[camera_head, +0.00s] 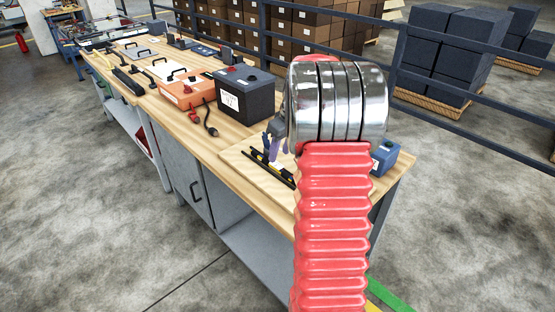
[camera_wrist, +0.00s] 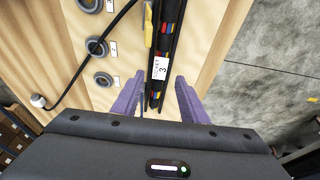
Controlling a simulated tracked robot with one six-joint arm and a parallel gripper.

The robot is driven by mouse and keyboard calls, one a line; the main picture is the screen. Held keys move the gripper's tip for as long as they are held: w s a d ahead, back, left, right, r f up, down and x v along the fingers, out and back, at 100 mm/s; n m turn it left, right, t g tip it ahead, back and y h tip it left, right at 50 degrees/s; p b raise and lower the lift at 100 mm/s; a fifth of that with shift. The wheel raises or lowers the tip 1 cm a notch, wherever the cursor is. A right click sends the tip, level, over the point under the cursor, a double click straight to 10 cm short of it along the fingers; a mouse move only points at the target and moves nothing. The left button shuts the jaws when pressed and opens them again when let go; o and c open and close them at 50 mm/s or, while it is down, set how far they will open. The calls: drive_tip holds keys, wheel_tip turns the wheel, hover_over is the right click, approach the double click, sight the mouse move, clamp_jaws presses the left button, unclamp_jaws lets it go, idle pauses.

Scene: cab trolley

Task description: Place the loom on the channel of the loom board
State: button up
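The pale wooden loom board (camera_head: 237,153) lies on the near end of the workbench, and fills much of the wrist view (camera_wrist: 215,30). The loom (camera_wrist: 167,38) is a dark strand with coloured bands and a white label reading "SOCKET 3" (camera_wrist: 160,68). It runs lengthwise between the black rails of the channel (camera_wrist: 178,50); whether it is fully seated I cannot tell. The channel also shows in the head view (camera_head: 257,164). My gripper (camera_wrist: 160,88) has purple fingers apart on either side of the loom, with visible gaps. In the head view, my arm partly hides the gripper (camera_head: 273,150).
Numbered grey sockets (camera_wrist: 97,46) and a black cable with a white end (camera_wrist: 38,101) lie left of the channel. A yellow piece (camera_wrist: 148,25) is beside the rail. A black box (camera_head: 246,93), an orange case (camera_head: 187,92) and a blue block (camera_head: 385,157) stand on the bench.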

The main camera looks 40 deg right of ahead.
drive_tip(key=v, duration=0.6)
drive_tip(key=shift+r, duration=0.15)
idle(0.4)
drive_tip(key=s+a+r, duration=0.3)
drive_tip(key=a+r, duration=0.1)
drive_tip(key=a, duration=0.7)
drive_tip(key=s+a+r, duration=0.3)
drive_tip(key=a, duration=0.8)
drive_tip(key=s+a+f+t, duration=0.2)
drive_tip(key=s+a, duration=1.3)
drive_tip(key=shift+a+f, duration=0.35)
drive_tip(key=shift+f, duration=0.05)
